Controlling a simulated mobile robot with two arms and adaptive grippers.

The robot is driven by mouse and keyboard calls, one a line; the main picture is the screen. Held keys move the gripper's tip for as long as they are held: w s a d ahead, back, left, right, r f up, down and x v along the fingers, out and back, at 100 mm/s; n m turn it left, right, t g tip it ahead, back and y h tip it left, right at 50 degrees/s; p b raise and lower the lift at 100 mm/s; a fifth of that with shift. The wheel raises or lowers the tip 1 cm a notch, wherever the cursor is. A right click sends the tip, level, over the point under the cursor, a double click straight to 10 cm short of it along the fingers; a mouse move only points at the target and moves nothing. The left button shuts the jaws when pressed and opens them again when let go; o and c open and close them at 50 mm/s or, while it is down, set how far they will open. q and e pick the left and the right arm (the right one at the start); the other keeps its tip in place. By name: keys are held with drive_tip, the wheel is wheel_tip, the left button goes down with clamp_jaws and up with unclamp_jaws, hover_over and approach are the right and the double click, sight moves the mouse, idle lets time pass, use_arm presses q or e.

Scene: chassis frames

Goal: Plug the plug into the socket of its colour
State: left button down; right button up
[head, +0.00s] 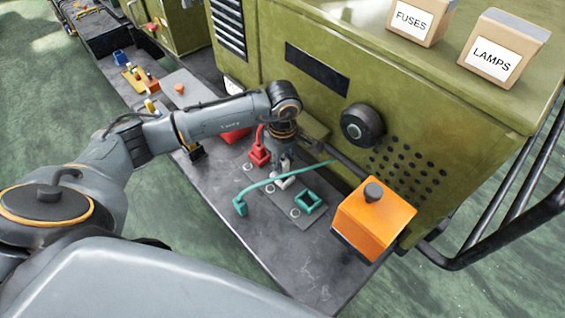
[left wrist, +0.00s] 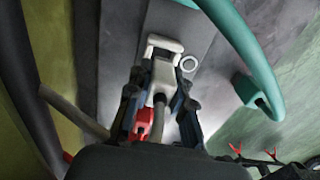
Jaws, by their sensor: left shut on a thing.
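My left gripper (head: 283,168) points down at the grey socket plate (head: 274,199). It is shut on a white plug (left wrist: 163,76), whose grey cable runs back between the fingers. A white frame (left wrist: 165,44), probably the white socket, shows just ahead of the plug; I cannot tell whether the plug is seated in it. A teal socket (head: 308,202) stands empty to the right. A teal plug (head: 240,206) on a teal cable is at the plate's left edge; it also shows in the left wrist view (left wrist: 259,96). A red plug and socket (head: 258,153) stand behind. My right gripper is out of view.
An orange box with a dark knob (head: 374,217) stands at the bench's right end. The green cabinet (head: 400,100) rises behind, with FUSES (head: 416,22) and LAMPS (head: 497,52) boxes on top. The teal cable (head: 285,176) arcs across the plate by the gripper. The front bench is clear.

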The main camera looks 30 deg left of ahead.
sight(283, 159)
use_arm(q)
drive_tip(key=shift+b, duration=0.55)
idle(0.6)
idle(0.5)
drive_tip(key=shift+b, duration=0.3)
drive_tip(key=shift+f+b, duration=1.2)
drive_tip(key=shift+b, duration=0.05)
drive_tip(key=c, duration=1.1)
unclamp_jaws()
wheel_tip(283, 159, up, 12)
drive_tip(key=shift+r, duration=0.1)
